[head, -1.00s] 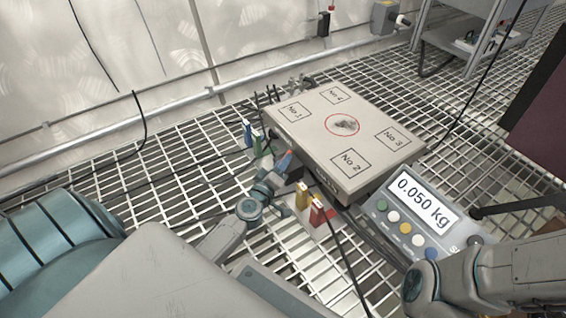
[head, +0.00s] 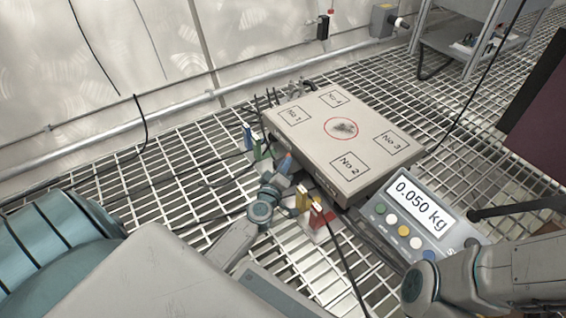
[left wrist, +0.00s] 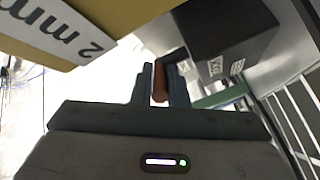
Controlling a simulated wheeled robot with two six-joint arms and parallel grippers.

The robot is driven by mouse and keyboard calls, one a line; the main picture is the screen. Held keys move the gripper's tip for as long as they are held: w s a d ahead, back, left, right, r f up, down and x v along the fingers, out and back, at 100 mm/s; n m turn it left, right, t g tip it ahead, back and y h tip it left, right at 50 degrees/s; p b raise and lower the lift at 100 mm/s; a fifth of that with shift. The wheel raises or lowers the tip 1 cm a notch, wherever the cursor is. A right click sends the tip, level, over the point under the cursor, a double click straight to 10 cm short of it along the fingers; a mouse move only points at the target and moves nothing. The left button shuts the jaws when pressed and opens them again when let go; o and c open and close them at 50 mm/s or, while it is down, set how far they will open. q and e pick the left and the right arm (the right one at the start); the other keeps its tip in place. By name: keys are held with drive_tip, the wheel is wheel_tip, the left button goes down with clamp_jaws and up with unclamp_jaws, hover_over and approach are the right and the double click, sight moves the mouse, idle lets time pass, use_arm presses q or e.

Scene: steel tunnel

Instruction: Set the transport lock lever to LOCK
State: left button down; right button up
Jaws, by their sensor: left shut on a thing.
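The transport lock lever shows as a short orange-brown bar (left wrist: 159,82) between the fingers of my left gripper in the left wrist view. My left gripper (left wrist: 158,86) is shut on it. In the head view, my left gripper (head: 281,172) is at the near left side of the scale platform (head: 343,138), low beside its edge. The lever's tip there is small and partly covered by the fingers. No LOCK marking can be read. My right arm enters at the lower right, but its gripper does not show.
Coloured gauge blocks, yellow (head: 304,200) and red (head: 318,214), stand close to the left gripper. Green and blue ones (head: 250,138) stand behind it. Cables lie across the grating (head: 150,205).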

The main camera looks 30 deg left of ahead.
use_arm(q)
drive_tip(key=shift+y, duration=0.3)
drive_tip(key=c, duration=1.4)
unclamp_jaws()
drive_tip(key=shift+c, duration=0.2)
drive_tip(key=p+v, duration=0.2)
drive_tip(key=v, duration=0.9)
drive_tip(key=shift+w, duration=0.1)
